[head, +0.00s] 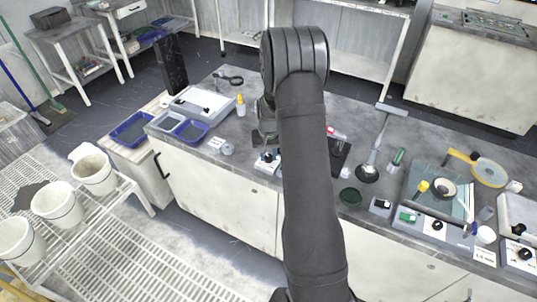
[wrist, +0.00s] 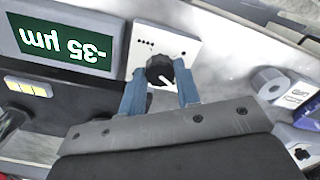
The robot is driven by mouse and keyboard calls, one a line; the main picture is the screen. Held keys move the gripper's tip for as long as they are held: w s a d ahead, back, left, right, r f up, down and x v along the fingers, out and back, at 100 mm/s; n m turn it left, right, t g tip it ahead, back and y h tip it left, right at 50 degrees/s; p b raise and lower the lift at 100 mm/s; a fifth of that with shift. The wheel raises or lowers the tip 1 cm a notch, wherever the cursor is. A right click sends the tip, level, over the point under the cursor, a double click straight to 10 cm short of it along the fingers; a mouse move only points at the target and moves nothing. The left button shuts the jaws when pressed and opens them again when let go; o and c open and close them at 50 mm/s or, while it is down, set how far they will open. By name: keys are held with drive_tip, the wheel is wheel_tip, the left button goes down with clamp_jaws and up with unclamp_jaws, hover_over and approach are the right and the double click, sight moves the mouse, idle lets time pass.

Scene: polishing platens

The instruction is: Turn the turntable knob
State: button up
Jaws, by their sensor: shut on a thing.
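A black round knob (wrist: 160,71) with a white pointer line sits on a white panel (wrist: 190,48) with small dark marks, in the wrist view. My gripper (wrist: 159,78) has one blue finger on each side of the knob and is shut on it. The pointer line slants toward the lower right of the picture. In the head view, my gripper (head: 264,138) is low over the bench beside my dark arm. A small white box with a black knob (head: 267,156) shows just below it, partly hidden by the arm.
A green display (wrist: 65,45) reading -35 µm upside down is left of the panel. A white roll (wrist: 268,82) and another knob (wrist: 301,154) lie to the right. In the head view, blue trays (head: 131,130) stand left and a glass plate (head: 420,190) right.

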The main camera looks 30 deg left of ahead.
sight(268, 156)
drive_tip(key=shift+m, duration=1.6)
drive_tip(key=shift+w, duration=0.1)
drive_tip(key=o, duration=1)
wheel_tip(268, 156, up, 18)
drive_tip(key=shift+f, duration=0.25)
wheel_tip(268, 156, down, 18)
drive_tip(key=shift+r, duration=0.2)
